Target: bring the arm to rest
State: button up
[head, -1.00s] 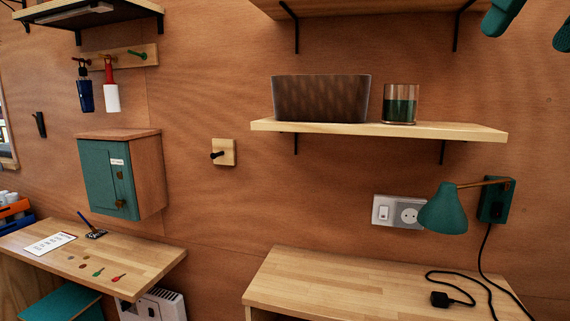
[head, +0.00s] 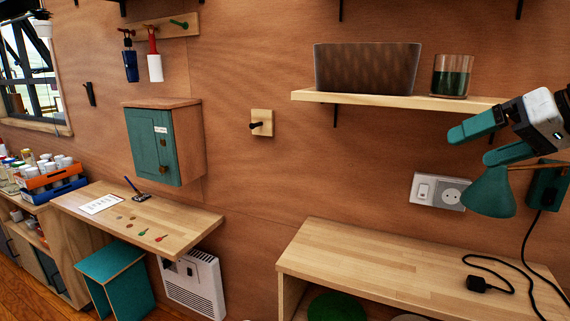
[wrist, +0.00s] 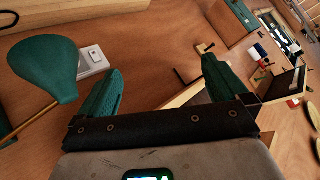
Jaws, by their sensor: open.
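My gripper (head: 486,143) is at the right of the head view, in front of the wooden shelf's right end and just above the green wall lamp. Its two green fingers are apart with nothing between them. In the wrist view my gripper (wrist: 160,92) also shows open and empty. There the green lamp shade (wrist: 45,68) is left of the fingers, with the white socket plate (wrist: 92,62) beside the left finger.
A wall shelf (head: 395,98) holds a dark basket (head: 366,68) and a glass (head: 452,76). Below are a bench (head: 375,262) with a black cable plug (head: 476,284), a green wall cabinet (head: 150,145) and a left desk (head: 180,219). The wall between cabinet and bench is mostly clear.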

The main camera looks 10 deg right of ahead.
jog(key=w+a+f+m, duration=0.1)
jog(key=a+f, duration=0.2)
jog(key=f, duration=0.7)
jog(key=w+a+f, duration=0.1)
jog(key=a+f, duration=0.2)
jog(key=f, duration=0.7)
jog(key=s+a+f+g, duration=0.2)
jog(key=s+f, duration=0.1)
jog(key=f, duration=0.5)
jog(key=s+a+f+g, duration=0.1)
jog(key=s+a+f, duration=0.25)
jog(key=f, duration=0.45)
jog(key=s+f+n+g+h, duration=0.1)
jog(key=s+f+g+h, duration=0.1)
jog(key=s+f, duration=0.7)
jog(key=s+f+n+g+h, duration=0.1)
jog(key=s+f+g+h, duration=0.1)
jog(key=s+f, duration=0.7)
jog(key=s+g, duration=0.1)
jog(key=s, duration=0.7)
jog(key=shift+a+g, duration=0.2)
jog(key=shift+g, duration=0.1)
jog(key=shift+f, duration=0.1)
